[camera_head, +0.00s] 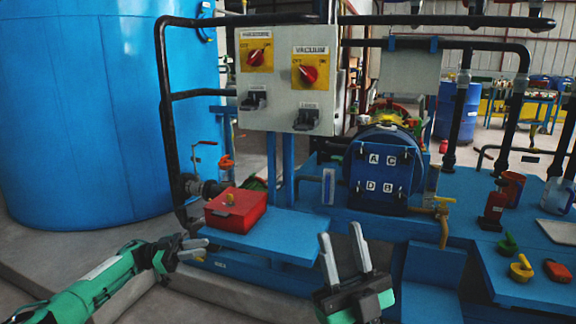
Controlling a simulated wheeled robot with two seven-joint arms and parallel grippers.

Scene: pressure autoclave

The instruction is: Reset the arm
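My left gripper (192,249) comes in from the lower left on a green arm. Its grey fingers point right, in front of the blue platform. A narrow gap seems to show between its fingertips, but how far they are apart is hard to tell. My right gripper (341,240) is at the bottom centre, with fingers pointing up. Its two fingers are spread apart with nothing between them. Both grippers appear clear of the objects around them.
A red box (236,209) sits on a blue shelf (270,237). Behind it stands a grey control panel (290,80) with two red knobs. The blue autoclave (383,170) is at the centre. A red bottle (493,205) and several small items stand on the right platform (530,287).

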